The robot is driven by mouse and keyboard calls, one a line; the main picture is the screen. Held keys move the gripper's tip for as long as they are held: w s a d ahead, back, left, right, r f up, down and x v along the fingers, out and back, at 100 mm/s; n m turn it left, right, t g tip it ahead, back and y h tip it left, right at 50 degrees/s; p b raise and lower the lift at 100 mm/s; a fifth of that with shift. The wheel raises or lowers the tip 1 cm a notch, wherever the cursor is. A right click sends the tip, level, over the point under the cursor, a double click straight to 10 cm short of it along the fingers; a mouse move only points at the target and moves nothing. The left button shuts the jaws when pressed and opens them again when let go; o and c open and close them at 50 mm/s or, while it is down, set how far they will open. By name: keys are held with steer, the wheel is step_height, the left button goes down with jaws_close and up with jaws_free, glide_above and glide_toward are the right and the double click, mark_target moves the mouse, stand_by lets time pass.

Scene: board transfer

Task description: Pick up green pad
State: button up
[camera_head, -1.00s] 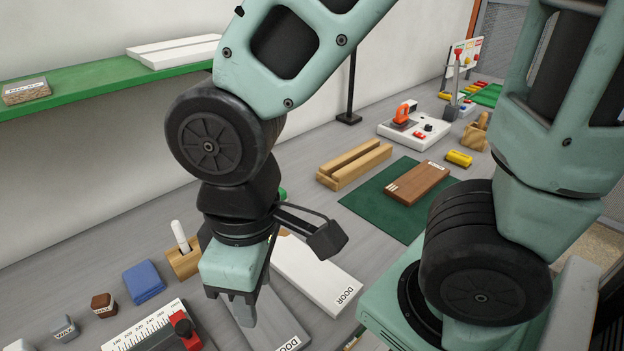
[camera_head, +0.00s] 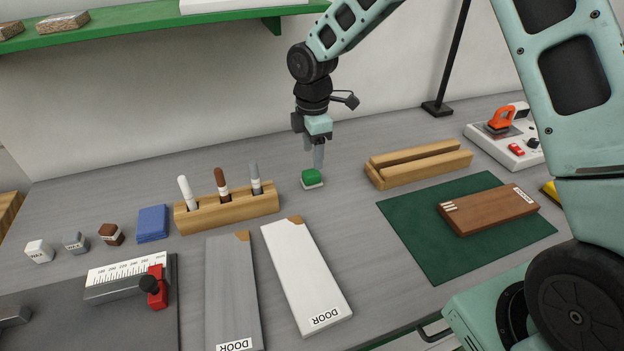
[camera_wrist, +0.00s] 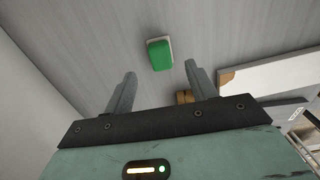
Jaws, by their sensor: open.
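The green pad (camera_head: 312,177) is a small block with a green top and a pale base. It lies on the grey bench, right of the wooden marker holder. My gripper (camera_head: 318,157) points down just above and behind the pad in the head view, with its fingers open and empty. In the wrist view the green pad (camera_wrist: 160,54) lies beyond the tips of my gripper (camera_wrist: 160,70), roughly centred between the two spread fingers and apart from them.
The wooden marker holder (camera_head: 228,207) with three markers stands to the left. A grooved wooden block (camera_head: 418,165) stands to the right. White (camera_head: 304,277) and grey (camera_head: 232,293) door boards lie in front. A green mat (camera_head: 420,235) bears a brown board (camera_head: 487,210).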

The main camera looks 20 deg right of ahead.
mark_target(311, 172)
steer(key=shift+a+f+p, duration=0.1)
steer(key=shift+f+p, duration=0.95)
steer(key=shift+f, duration=2.5)
steer(key=c, duration=0.9)
